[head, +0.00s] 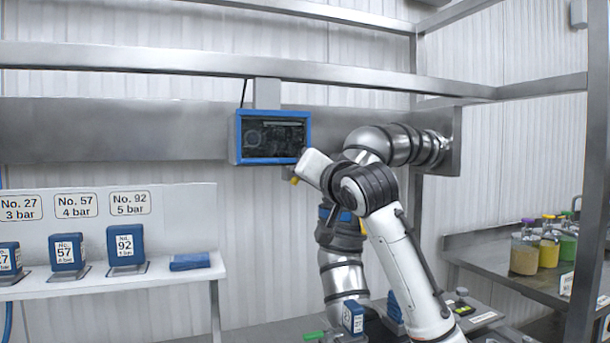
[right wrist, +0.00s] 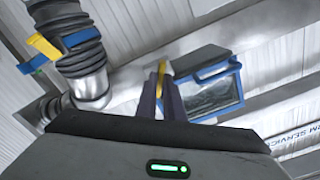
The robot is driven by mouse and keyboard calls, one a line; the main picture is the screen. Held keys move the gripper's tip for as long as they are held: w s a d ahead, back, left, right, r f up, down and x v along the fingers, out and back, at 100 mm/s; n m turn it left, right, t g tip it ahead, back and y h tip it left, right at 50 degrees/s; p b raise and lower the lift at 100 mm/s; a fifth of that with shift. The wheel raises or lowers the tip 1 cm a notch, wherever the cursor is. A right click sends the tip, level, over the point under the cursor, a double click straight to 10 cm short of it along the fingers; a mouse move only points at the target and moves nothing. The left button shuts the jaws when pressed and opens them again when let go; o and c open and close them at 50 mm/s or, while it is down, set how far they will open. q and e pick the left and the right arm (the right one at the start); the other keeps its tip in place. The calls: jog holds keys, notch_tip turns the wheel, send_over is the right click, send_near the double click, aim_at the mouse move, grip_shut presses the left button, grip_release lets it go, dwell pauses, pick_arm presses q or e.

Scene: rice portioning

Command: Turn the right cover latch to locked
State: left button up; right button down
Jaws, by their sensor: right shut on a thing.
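A box with a blue-framed dark front (head: 273,137) hangs from the metal beam in the head view; it also shows in the right wrist view (right wrist: 212,92). My right gripper (head: 296,177) is just below and right of this box in the head view. In the right wrist view its two dark fingers (right wrist: 160,95) are closed around a small yellow piece (right wrist: 166,72), which looks like a latch handle. Its lower part is hidden between the fingers. I cannot tell the latch's angle or where it is mounted. My left gripper is not in view.
A jointed steel pipe (head: 343,275) with black bands and a blue clamp hangs behind my right forearm. A white shelf (head: 120,283) at left holds blue numbered blocks. Jars with coloured contents (head: 549,248) stand on a steel table at right.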

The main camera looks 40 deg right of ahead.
jog(key=n, duration=0.6)
jog(key=shift+n, duration=0.3)
dwell(0.5)
jog(key=c, duration=1.9)
grip_release()
jog(key=shift+o, duration=0.2)
jog(key=b+v, duration=0.2)
jog(key=v, duration=0.8)
jog(key=shift+s+b, duration=0.15)
jog(key=shift+b, duration=0.15)
jog(key=shift+d, duration=0.1)
